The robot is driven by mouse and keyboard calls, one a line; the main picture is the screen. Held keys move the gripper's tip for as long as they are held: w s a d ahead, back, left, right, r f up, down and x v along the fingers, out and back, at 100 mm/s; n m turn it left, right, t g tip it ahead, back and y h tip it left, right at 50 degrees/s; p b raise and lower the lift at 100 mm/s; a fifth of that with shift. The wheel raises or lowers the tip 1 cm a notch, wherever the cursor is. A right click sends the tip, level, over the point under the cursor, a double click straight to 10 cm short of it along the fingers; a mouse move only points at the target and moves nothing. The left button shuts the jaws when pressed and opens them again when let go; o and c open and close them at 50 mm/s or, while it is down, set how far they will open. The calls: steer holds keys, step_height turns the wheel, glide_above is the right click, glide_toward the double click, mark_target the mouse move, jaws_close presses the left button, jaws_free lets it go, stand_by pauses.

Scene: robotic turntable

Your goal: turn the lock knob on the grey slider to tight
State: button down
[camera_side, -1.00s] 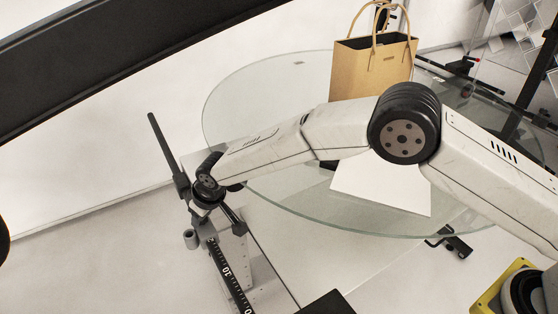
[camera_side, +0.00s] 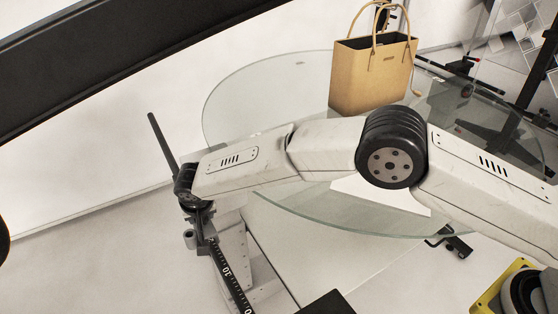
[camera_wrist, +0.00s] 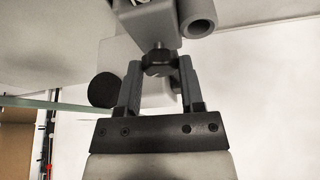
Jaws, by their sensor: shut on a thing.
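In the wrist view, the dark lock knob (camera_wrist: 158,63) sits under the grey slider (camera_wrist: 148,18), which has a round tube end at its right. My gripper (camera_wrist: 160,70) has one finger on each side of the knob and is shut on it. In the side view, my wrist is at the upper end of the black scale rail (camera_side: 229,276). The slider (camera_side: 190,240) shows only in part there, and the knob and fingertips are hidden or too small to make out.
A round glass turntable (camera_side: 240,95) stands behind my arm, with a tan paper bag (camera_side: 370,78) on it and a white sheet partly hidden by my arm. A black rod (camera_side: 162,142) rises beside my wrist. The floor at the left is clear.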

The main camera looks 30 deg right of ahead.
steer(key=m, duration=0.2)
steer(key=m+h, duration=0.1)
steer(key=m, duration=0.1)
steer(key=shift+w+a+h, duration=0.1)
steer(key=shift+a+h, duration=0.05)
steer(key=shift+h, duration=0.15)
steer(key=shift+m+g+h, duration=0.4)
steer(key=shift+m+g, duration=0.2)
steer(key=shift+m, duration=0.9)
steer(key=shift+r+m, duration=0.1)
steer(key=shift+m, duration=0.2)
steer(key=shift+c, duration=1.1)
jaws_free()
steer(key=v, duration=0.7)
steer(key=shift+a+r, duration=0.2)
steer(key=shift+r, duration=0.1)
steer(key=shift+d, duration=0.1)
